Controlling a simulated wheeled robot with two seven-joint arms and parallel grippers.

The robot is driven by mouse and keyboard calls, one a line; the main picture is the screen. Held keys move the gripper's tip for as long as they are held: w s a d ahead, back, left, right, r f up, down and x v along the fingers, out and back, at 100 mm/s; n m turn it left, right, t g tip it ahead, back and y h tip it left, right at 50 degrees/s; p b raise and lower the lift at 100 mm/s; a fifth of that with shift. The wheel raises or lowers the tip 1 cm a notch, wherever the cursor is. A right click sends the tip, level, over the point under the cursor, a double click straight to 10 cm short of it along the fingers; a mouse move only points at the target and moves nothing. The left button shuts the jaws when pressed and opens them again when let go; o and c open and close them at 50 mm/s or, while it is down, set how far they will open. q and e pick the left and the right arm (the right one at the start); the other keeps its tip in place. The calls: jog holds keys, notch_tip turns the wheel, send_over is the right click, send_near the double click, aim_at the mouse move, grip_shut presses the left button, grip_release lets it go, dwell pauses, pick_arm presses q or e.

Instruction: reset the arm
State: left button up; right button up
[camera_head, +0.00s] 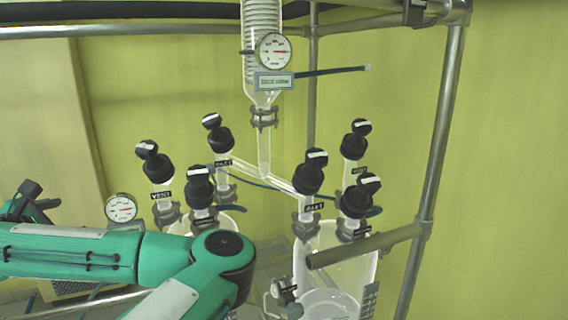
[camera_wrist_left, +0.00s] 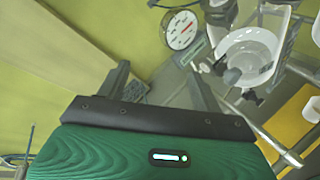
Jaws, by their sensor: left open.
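My left arm (camera_head: 90,255) comes in from the left in the head view, green and white, bent at a dark round joint in front of the glass reactors. My left gripper (camera_wrist_left: 162,82) shows in the left wrist view, its two dark fingers spread apart. Nothing is held between them. A round pressure gauge (camera_wrist_left: 181,29) and a white round vessel (camera_wrist_left: 247,56) lie beyond the fingers, apart from them. My right gripper is in neither view.
Glass reactors (camera_head: 335,262) with several black-capped valves (camera_head: 309,172) stand behind and right of my arm. A coiled glass column (camera_head: 261,40) with a gauge (camera_head: 273,50) hangs above. A metal pipe frame (camera_head: 438,130) bounds the right side. Another gauge (camera_head: 121,208) is at left.

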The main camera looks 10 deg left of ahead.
pick_arm(q)
notch_tip(320, 180, down, 4)
jog(key=s+a+m+g+y, duration=0.2)
jog(key=s+m+y, duration=0.1)
jog(key=m, duration=0.1)
jog(key=s+d+f+m+g+h, duration=0.1)
jog(key=d+f+m+g, duration=0.1)
jog(key=d+f+m, duration=0.7)
jog(key=s+d+f+m+g, duration=0.2)
jog(key=d+f+m, duration=0.5)
jog(key=f+m, duration=0.3)
jog(key=s+d+f+m+g+h, duration=0.4)
jog(key=s+d+f+m, duration=0.4)
jog(key=s+d+f, duration=1)
notch_tip(320, 180, down, 29)
jog(key=g, duration=0.2)
jog(key=s+a+f, duration=0.2)
jog(key=s+f, duration=0.8)
jog(key=s+a+f+g, duration=0.1)
jog(key=s+a+f, duration=0.1)
jog(key=s+f, duration=0.8)
jog(key=shift+a+f+m, duration=0.2)
jog(key=shift+f+m, duration=0.1)
jog(key=shift+f, duration=0.25)
jog(key=shift+c, duration=0.2)
